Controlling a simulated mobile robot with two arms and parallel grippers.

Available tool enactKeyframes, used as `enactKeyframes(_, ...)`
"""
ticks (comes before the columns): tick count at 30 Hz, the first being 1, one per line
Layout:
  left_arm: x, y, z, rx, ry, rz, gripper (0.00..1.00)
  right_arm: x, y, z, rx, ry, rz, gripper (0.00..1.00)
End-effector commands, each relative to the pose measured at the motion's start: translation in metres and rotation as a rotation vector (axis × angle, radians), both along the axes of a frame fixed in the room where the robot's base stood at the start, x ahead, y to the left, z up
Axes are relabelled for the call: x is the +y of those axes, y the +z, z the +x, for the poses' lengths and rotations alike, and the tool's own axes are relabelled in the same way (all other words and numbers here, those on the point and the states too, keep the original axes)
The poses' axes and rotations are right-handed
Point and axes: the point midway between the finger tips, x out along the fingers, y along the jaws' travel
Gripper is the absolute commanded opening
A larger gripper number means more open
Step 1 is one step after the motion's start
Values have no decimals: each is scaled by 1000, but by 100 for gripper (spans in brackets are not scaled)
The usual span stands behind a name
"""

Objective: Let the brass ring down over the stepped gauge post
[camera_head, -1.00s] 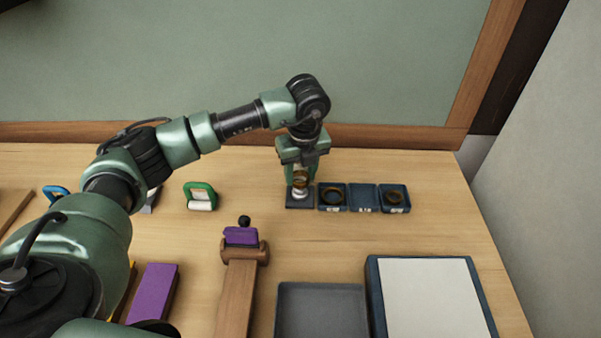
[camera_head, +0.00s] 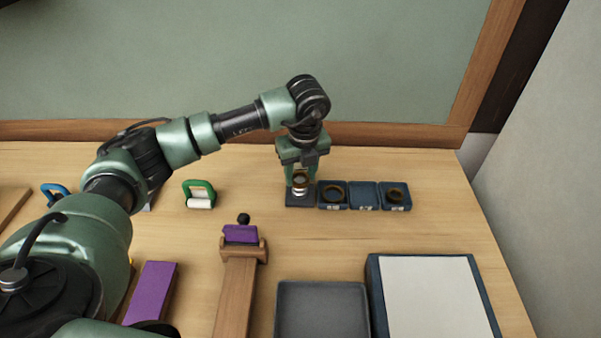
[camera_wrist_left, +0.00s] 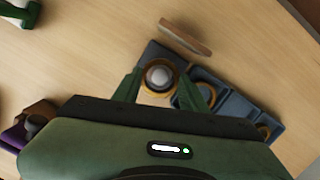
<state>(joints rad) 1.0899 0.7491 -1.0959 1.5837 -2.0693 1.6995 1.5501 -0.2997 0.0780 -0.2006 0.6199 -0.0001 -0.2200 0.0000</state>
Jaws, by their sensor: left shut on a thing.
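My left gripper (camera_head: 301,178) points down over the stepped gauge post (camera_head: 299,193) and is shut on the brass ring (camera_head: 300,176). The post is pale metal on a dark blue square base (camera_head: 293,203). In the left wrist view the ring (camera_wrist_left: 146,88) lies between the two green fingertips (camera_wrist_left: 160,90). The round post top (camera_wrist_left: 159,74) shows inside the ring, so the ring encircles it in this view. The ring's exact height on the steps is hard to tell. My right gripper is not in view.
Dark blue trays stand right of the post; one holds a large brass ring (camera_head: 334,192), another a smaller ring (camera_head: 396,193), and the one between is empty (camera_head: 364,197). A green-handled item (camera_head: 200,194) and a purple clamped block (camera_head: 240,235) stand left. A wooden bar (camera_wrist_left: 185,39) lies close by.

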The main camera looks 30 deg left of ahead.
Motion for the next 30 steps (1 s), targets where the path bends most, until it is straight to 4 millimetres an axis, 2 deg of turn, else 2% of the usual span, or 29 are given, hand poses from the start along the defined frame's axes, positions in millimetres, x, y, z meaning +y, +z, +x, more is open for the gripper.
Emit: enactKeyframes(30, 0, -6, 0, 0, 0, 0, 3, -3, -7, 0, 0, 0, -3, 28)
